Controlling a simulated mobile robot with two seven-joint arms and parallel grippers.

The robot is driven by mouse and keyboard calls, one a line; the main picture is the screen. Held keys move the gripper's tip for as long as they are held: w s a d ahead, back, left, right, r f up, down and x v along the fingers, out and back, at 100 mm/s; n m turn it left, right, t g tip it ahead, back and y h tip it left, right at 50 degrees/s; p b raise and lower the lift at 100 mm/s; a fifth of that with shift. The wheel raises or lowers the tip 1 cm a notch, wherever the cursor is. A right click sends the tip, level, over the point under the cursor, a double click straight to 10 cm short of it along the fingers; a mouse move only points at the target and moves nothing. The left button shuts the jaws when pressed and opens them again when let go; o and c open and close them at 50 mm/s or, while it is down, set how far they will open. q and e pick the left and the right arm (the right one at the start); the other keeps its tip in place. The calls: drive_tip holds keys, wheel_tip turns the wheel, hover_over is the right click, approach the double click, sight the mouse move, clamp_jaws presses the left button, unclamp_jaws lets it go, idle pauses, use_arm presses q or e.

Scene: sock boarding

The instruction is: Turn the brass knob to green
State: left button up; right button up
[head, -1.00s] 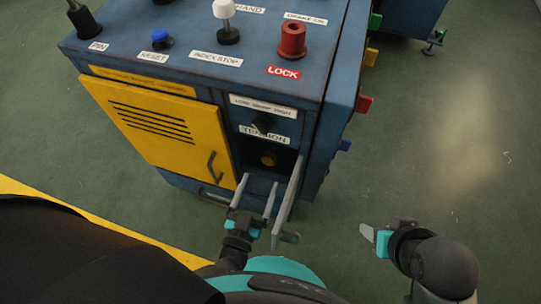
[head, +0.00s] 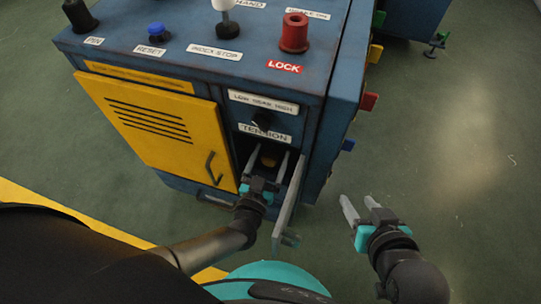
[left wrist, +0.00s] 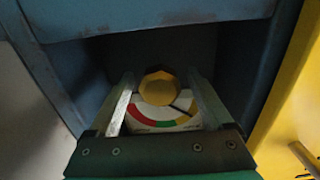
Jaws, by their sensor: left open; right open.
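The brass knob (left wrist: 158,88) is a faceted yellow knob inside a dark recess; in the head view it shows (head: 268,160) below the TENSION label. A thin dark pointer line runs from the knob to the lower right, near the yellow-red side. My left gripper (head: 267,158) is open, its fingers on either side of the knob, not visibly touching it. My right gripper (head: 355,205) is open and empty over the floor.
A grey door flap (head: 288,208) stands open on the recess's right. A yellow vented door (head: 155,125) is at its left. A black selector (head: 262,121) sits above, and a red LOCK knob (head: 294,32) on top. The floor at right is clear.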

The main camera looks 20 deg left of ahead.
use_arm(q)
drive_tip(key=shift+c, duration=0.3)
clamp_jaws()
idle(0.5)
